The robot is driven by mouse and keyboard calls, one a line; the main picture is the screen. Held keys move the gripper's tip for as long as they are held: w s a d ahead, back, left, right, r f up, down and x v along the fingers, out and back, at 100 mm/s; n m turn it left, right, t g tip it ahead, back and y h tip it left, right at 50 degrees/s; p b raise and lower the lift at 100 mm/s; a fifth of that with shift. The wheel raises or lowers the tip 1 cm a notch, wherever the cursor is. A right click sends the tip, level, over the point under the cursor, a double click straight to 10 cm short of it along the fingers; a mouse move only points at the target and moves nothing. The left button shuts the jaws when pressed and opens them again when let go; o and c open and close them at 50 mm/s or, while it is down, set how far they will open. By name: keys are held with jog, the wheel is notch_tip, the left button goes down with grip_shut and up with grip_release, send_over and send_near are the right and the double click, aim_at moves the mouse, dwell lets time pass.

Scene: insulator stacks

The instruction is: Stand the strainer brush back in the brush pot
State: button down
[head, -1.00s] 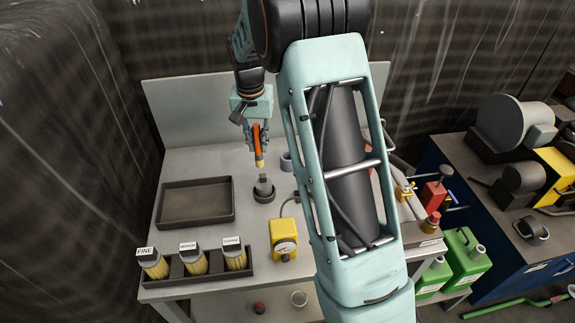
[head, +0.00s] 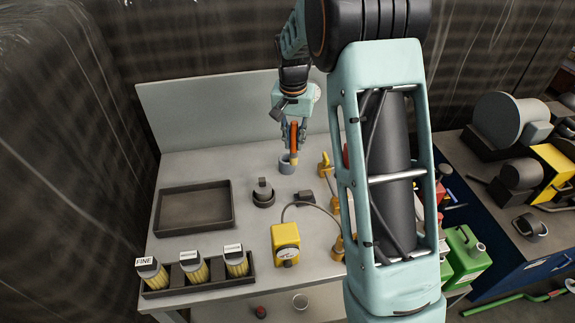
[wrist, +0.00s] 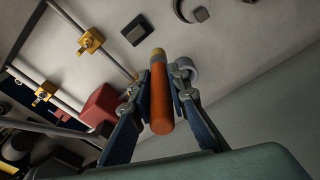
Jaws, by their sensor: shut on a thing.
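The strainer brush (head: 294,139) has an orange handle and a pale yellow tip. My gripper (head: 293,132) is shut on its handle and holds it roughly upright, tip down, above the bench. The brush pot (head: 285,167) is a small grey-blue cup standing on the bench below. In the head view the brush tip overlaps the pot's right side; whether it is above or inside the rim is unclear. In the wrist view the brush (wrist: 159,98) is between both fingers, and the pot (wrist: 190,71) shows just right of it, partly hidden by a finger.
A dark round holder (head: 263,199) and a small dark block (head: 305,198) are near the pot. A yellow gauge box (head: 286,237) stands in front, an empty dark tray (head: 194,226) to the left. A yellow clamp (head: 325,166) and rods are to the right.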

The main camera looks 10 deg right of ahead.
dwell(0.3)
jog(key=w+n+p, duration=0.2)
jog(key=w+p, duration=0.3)
jog(key=w, duration=0.7)
notch_tip(320, 180, down, 12)
jog(key=b, duration=0.6)
jog(key=shift+s+n+b, duration=0.2)
jog(key=shift+n+b, duration=0.1)
jog(key=c, duration=1.8)
grip_release()
jog(key=shift+o, duration=0.2)
notch_tip(320, 180, up, 12)
jog(key=s, duration=0.1)
jog(key=shift+s, duration=0.2)
